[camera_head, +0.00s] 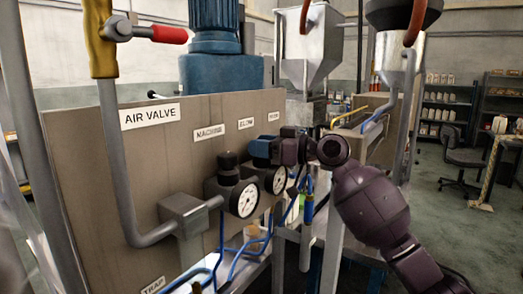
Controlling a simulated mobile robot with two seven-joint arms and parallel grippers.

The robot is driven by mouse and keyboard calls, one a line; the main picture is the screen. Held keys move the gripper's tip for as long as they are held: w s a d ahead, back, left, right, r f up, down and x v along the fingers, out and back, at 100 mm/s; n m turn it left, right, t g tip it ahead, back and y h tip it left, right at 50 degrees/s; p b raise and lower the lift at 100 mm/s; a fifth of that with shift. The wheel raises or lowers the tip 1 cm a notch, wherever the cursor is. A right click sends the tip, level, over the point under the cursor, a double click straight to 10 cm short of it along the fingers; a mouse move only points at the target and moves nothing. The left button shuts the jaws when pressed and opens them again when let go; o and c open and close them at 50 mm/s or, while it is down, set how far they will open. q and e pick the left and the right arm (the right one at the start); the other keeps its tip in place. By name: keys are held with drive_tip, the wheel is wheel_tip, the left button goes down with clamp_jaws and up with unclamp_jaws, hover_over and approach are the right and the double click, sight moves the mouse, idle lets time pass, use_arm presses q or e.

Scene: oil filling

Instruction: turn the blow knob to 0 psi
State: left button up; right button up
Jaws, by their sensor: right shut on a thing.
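The grey panel (85,150) carries labels for AIR VALVE, MACHINE and BLOW. Under the BLOW label (246,123) is a regulator with a round white gauge (278,181). My right gripper (272,150) reaches in from the right at the top of this regulator. It is shut on the blow knob, which is mostly hidden by the gripper; a blue part shows there. The gauge's needle is too small to read. The MACHINE regulator, with a black knob (228,164) and its own gauge (245,199), stands just left and is apart from the gripper. My left gripper is not in view.
A yellow-handled pipe (100,40) with a red-gripped lever (168,35) stands at the left. Blue hoses (255,243) hang below the gauges. A blue motor (218,60) and a metal hopper (310,45) stand behind the panel. Open floor lies at the right.

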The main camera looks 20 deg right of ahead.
idle(0.3)
drive_tip(key=o, duration=0.9)
drive_tip(key=shift+d, duration=0.1)
drive_tip(key=b+v, duration=0.1)
drive_tip(key=v, duration=0.9)
drive_tip(key=shift+s+d, duration=0.2)
drive_tip(key=shift+s, duration=0.1)
